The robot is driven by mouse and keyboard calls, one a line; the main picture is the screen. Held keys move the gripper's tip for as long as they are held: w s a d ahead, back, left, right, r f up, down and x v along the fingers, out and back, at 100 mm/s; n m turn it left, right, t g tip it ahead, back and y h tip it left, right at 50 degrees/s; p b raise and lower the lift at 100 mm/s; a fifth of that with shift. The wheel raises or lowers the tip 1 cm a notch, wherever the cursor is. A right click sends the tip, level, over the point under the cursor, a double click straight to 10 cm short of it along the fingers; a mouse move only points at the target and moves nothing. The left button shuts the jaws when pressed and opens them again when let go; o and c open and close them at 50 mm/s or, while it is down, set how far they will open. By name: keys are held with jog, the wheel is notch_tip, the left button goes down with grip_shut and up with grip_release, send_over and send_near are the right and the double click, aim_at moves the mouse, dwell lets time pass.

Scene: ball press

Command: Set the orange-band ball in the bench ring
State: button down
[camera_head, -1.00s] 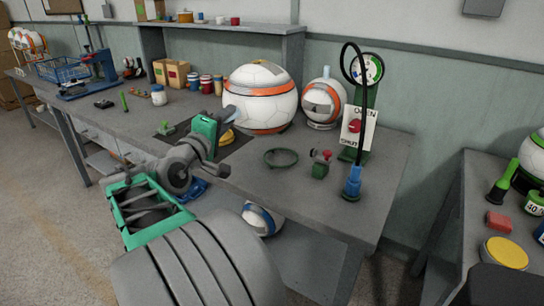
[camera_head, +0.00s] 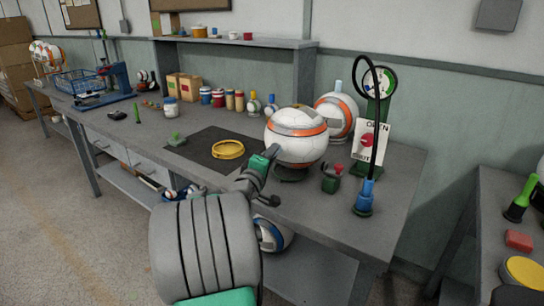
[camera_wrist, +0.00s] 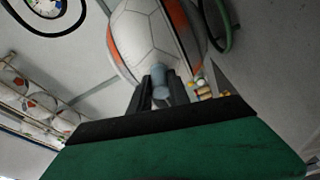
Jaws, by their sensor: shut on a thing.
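The orange-band ball (camera_head: 297,121) is white with an orange stripe. It is over the dark green bench ring (camera_head: 292,177), whose rim shows just below it. I cannot tell whether the ball touches the ring. My gripper (camera_head: 271,152) is at the ball's lower left side, shut on a short grey-blue stub on the ball. In the wrist view the fingers (camera_wrist: 161,82) close on this stub, with the ball (camera_wrist: 150,38) filling the view beyond. A dark green curve beside the ball there may be the ring.
A second orange-striped ball (camera_head: 337,113) stands close behind. A small green fixture with a red knob (camera_head: 332,178) and a pump with a blue base (camera_head: 364,196) stand to the right. A yellow ring (camera_head: 228,149) lies on the black mat (camera_head: 205,155) to the left.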

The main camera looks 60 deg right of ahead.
jog(key=shift+r, duration=0.1)
jog(key=shift+f+b, duration=0.4)
jog(key=shift+f, duration=0.05)
jog(key=c, duration=1.2)
grip_release()
jog(key=shift+c, duration=0.2)
